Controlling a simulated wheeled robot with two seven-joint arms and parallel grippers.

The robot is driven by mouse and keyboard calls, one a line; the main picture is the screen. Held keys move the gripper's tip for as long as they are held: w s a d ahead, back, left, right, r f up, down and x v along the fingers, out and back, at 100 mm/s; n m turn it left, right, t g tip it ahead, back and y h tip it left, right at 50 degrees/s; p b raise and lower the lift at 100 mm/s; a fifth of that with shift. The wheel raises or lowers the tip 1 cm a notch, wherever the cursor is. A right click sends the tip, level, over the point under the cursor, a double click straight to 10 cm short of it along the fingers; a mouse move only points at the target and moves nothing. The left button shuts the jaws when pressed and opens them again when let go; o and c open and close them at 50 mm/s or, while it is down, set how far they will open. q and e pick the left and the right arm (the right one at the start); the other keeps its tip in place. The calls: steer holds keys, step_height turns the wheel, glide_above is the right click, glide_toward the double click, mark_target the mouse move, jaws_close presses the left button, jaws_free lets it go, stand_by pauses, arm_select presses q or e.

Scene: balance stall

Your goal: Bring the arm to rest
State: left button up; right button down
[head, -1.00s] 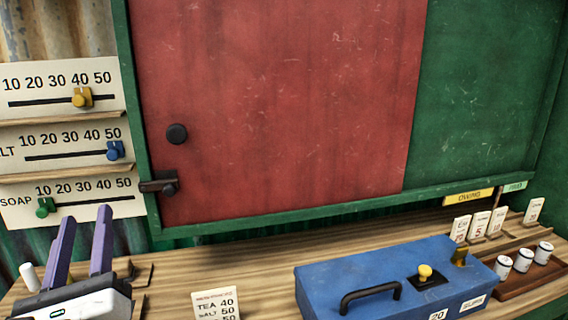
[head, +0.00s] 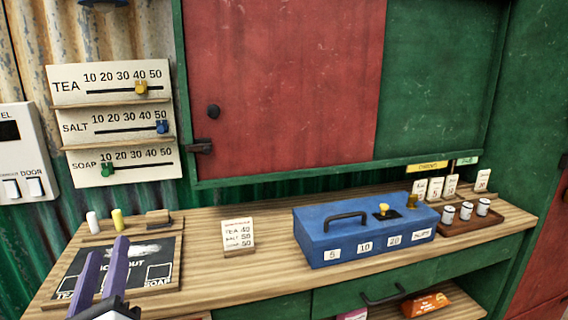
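My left gripper (head: 103,268) shows at the lower left of the head view. Its two purple fingers point up and stand apart with nothing seen between them. It is in front of a dark slate (head: 165,250) lying on the wooden counter (head: 265,270), and hides part of it. I cannot tell whether it touches the slate. My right gripper is not in view.
A blue box (head: 312,251) with a black handle stands on the counter beside a small price card (head: 238,234). A wooden tray (head: 459,229) with white canisters is at the right. Slider boards (head: 110,90) hang at the left.

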arm_select(q)
steer(key=s+d+f+n+g+h, duration=0.1)
steer(key=d+f+n+g+h, duration=0.15)
steer(key=f, duration=0.55)
steer(key=s+d+f+n+g+h, duration=0.15)
steer(key=f+n, duration=0.25)
steer(key=f, duration=0.4)
steer(key=s+d+f+n+g+h, duration=0.1)
steer(key=d+f+n+h, duration=0.2)
steer(key=f, duration=0.5)
steer(key=s+d+f+n+g+h, duration=0.1)
steer(key=s+d+f+n+g, duration=0.2)
steer(key=s+f+n, duration=0.4)
steer(key=s+d+f+n+g+h, duration=0.1)
steer(key=s+d+f+n+g, duration=0.1)
steer(key=s+f+n, duration=0.6)
step_height(320, 180, down, 3)
steer(key=shift+s+d+f+g, duration=0.15)
steer(key=shift+d+g, duration=0.25)
steer(key=shift+d, duration=0.5)
